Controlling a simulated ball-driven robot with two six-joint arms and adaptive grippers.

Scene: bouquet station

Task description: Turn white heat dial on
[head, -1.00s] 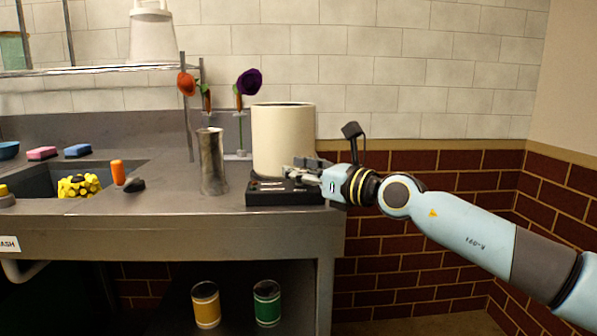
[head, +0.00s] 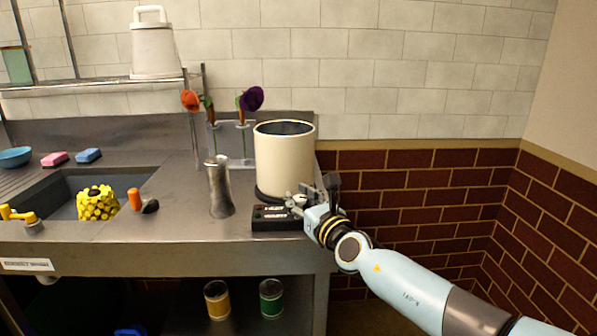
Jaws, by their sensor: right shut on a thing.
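A black heater base (head: 272,222) with small labels on its front stands near the right end of the metal counter. A large cream pot (head: 284,162) stands on or just behind it. My right gripper (head: 297,201) reaches in from the right and is shut at the right side of the base's top, below the pot. A small white part, likely the white heat dial (head: 300,199), shows between its fingers, mostly hidden by them. Whether the dial is turned cannot be told. My left gripper is not in view.
A metal vase (head: 219,188) stands left of the base, with orange and purple flowers (head: 251,99) behind. A sink with a yellow bundle (head: 97,203) and an orange-handled tool (head: 135,199) lie further left. Yellow and green cans (head: 271,298) stand below.

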